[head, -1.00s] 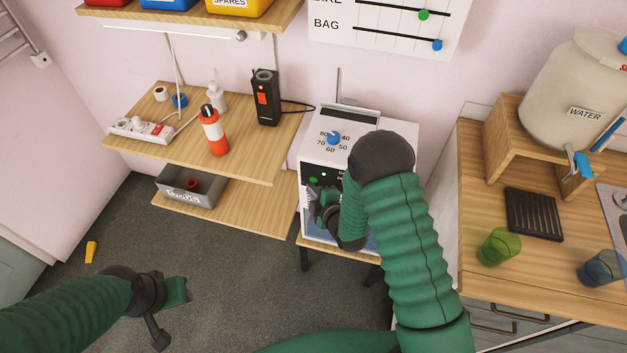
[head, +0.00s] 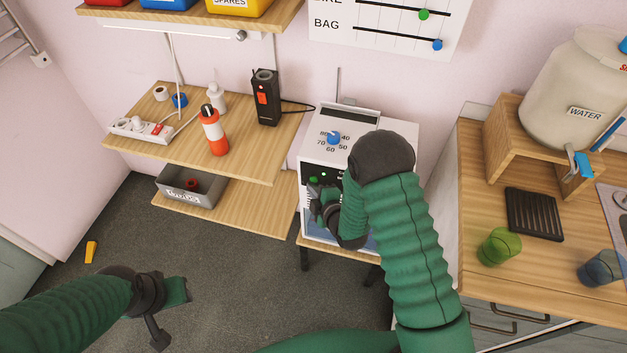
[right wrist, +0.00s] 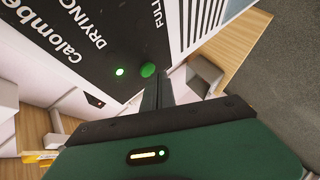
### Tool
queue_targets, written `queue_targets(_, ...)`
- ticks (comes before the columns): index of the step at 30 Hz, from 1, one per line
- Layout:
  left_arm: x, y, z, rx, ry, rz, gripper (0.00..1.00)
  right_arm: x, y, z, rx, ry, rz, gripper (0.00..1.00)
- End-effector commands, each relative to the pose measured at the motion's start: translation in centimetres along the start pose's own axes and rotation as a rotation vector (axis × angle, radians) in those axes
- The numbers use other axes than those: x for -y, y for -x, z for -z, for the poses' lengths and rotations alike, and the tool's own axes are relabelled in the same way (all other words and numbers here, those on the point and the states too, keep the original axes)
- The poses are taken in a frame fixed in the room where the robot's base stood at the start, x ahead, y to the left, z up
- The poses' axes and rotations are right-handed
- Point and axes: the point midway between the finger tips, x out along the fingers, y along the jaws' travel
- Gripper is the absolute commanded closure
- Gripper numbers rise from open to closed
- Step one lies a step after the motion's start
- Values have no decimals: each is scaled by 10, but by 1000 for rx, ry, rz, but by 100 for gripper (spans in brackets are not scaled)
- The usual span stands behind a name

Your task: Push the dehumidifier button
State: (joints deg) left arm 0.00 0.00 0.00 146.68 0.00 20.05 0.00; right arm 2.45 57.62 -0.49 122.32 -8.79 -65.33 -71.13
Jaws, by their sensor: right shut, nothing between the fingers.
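The dehumidifier (head: 312,150) is a white box with a blue dial on its sloped top and a black front panel. In the right wrist view its panel (right wrist: 60,45) carries white lettering, a bright green light (right wrist: 120,72) and a round, darker green button (right wrist: 148,70). My right gripper (head: 316,203) is at the dehumidifier's front, partly hidden by my arm. In the right wrist view its shut fingers (right wrist: 160,84) are empty, their tips close below the green button; contact cannot be told. My left gripper (head: 172,312) is open and empty above the floor.
A wooden shelf (head: 165,145) with a power strip, bottles and a black device stands left of the dehumidifier. A counter (head: 480,200) with a green cup, a dark rack and a water container is at right. The floor at left is mostly clear.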

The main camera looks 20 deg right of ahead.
Motion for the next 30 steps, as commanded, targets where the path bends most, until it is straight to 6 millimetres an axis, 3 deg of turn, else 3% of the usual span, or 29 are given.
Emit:
queue_targets(21,0,-2,0,0,0,0,64,-4,-4,-3,1,-1,0,100)
queue_targets(30,0,-2,0,0,0,0,64,1,4,2,1,-1,0,100)
